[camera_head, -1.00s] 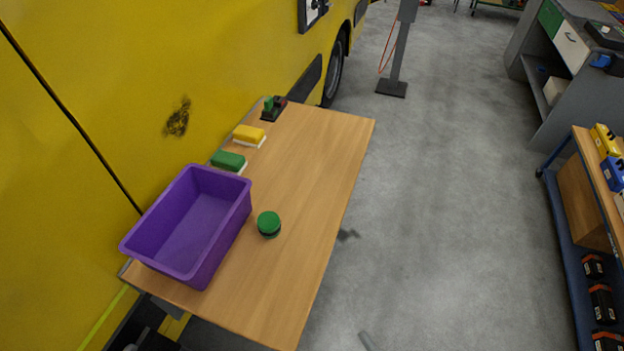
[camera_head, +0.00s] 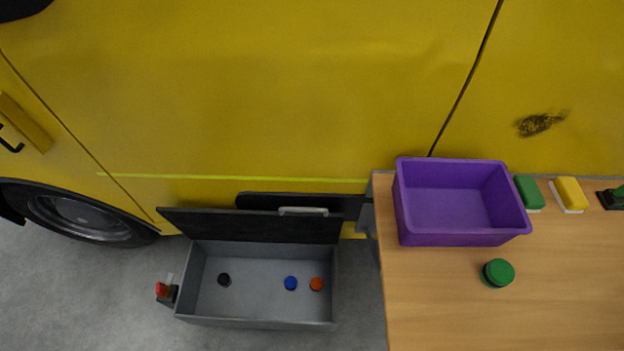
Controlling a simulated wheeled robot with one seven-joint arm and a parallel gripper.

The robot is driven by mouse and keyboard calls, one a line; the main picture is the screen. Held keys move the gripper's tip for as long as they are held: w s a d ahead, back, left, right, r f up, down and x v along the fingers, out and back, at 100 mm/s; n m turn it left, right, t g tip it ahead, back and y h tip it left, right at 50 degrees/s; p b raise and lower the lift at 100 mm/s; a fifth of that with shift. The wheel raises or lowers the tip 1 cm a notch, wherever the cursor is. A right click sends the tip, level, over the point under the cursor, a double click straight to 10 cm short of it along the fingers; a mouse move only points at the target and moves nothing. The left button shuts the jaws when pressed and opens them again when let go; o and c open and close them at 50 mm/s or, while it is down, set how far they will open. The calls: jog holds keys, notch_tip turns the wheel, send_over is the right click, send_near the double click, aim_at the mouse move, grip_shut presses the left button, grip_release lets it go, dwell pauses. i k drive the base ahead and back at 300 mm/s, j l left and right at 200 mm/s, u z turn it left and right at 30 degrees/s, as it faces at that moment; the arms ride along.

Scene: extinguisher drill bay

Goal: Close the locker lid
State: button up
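The locker is a grey open-topped box (camera_head: 255,324) low beside the yellow vehicle, left of the table. Its dark lid (camera_head: 240,229) stands raised at the back edge, with a light grey handle (camera_head: 303,211) near its top right. Inside on the floor of the box lie a black round piece (camera_head: 224,280), a blue one (camera_head: 290,283) and an orange one (camera_head: 316,284). My gripper is not in the view.
A wooden table (camera_head: 450,310) stands right of the locker, close to its right side. On it are a purple bin (camera_head: 460,240), a green round container (camera_head: 498,272), a green sponge (camera_head: 529,192) and a yellow one (camera_head: 569,194). A small red-topped item (camera_head: 163,290) is at the locker's left. Grey floor (camera_head: 70,300) is clear at left.

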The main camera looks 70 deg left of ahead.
aim_at(306, 225)
jog(key=u, duration=2.05)
jog(key=i+j+z, duration=0.15)
jog(key=z, duration=0.3)
jog(key=i+j+z, duration=0.1)
jog(key=z, duration=0.3)
jog(key=k+j, duration=0.05)
jog(key=j, duration=0.05)
